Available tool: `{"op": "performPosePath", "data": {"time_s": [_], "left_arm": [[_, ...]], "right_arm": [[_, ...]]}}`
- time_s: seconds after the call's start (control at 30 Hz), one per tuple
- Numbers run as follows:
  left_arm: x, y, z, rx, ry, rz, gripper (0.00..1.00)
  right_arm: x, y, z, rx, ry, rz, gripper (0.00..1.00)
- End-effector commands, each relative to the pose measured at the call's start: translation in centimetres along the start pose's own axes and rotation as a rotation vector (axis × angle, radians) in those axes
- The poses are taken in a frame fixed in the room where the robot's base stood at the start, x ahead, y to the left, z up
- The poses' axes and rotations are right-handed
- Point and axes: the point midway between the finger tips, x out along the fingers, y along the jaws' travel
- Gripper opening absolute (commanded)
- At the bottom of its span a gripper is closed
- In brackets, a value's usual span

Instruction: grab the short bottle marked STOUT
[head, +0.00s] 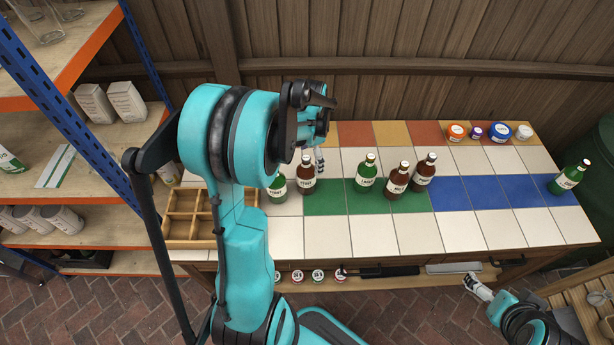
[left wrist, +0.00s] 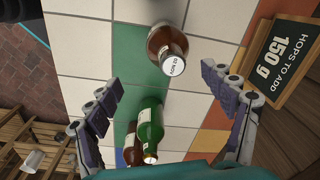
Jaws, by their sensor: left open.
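A brown bottle (head: 306,178) stands upright on the tiled counter, close to my left gripper (head: 312,155); its white label is too small to read surely. In the left wrist view a brown bottle (left wrist: 166,45) stands just beyond the open, empty fingertips of my left gripper (left wrist: 163,80), its cap toward me. Two other brown bottles, (head: 398,182) and (head: 425,170), stand farther right, with a green bottle (head: 366,173) beside them. Which brown bottle reads STOUT I cannot tell. My right gripper (head: 479,287) is low at the counter's front, its opening unclear.
Another green bottle (head: 277,189) stands partly behind my left arm, near a wooden divided box (head: 184,230). A green bottle (head: 566,178) stands at far right. Lidded tubs (head: 500,131) line the back. A chalkboard (left wrist: 284,60) stands near my left fingers.

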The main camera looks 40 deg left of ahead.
Motion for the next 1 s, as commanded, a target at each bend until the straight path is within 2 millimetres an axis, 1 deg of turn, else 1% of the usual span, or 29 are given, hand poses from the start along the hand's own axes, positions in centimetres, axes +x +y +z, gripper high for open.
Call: {"op": "performPosePath", "data": {"time_s": [0.03, 0.2, 0.4, 0.53, 0.7, 0.8, 1.0], "left_arm": [[0.8, -0.8, 0.3, 0.011, -0.010, 0.013, 0.82], [2.5, -1.8, 0.9, 0.041, -0.028, 0.038, 0.82], [4.9, -1.7, 0.9, 0.044, -0.029, 0.040, 0.82], [6.0, -1.6, 0.8, 0.044, -0.029, 0.040, 0.82], [8.7, -1.5, 0.5, 0.044, -0.029, 0.039, 0.82], [9.9, -1.4, 0.6, 0.044, -0.029, 0.039, 0.82], [9.9, -1.4, 0.6, 0.043, -0.029, 0.039, 0.82]], "right_arm": [[-0.1, 0.0, -0.1, 0.000, 0.000, 0.000, 1.00], [0.0, 0.0, 0.0, 0.000, 0.000, 0.000, 1.00], [0.6, 0.0, 0.5, 0.000, 0.000, 0.000, 1.00], [1.0, 0.0, 0.7, 0.000, 0.000, 0.000, 1.00], [2.1, 0.0, 1.5, 0.000, 0.000, 0.000, 1.00], [2.4, 0.0, 1.7, 0.000, 0.000, 0.000, 1.00], [2.3, 0.0, 1.6, 0.000, 0.000, 0.000, 1.00]]}}
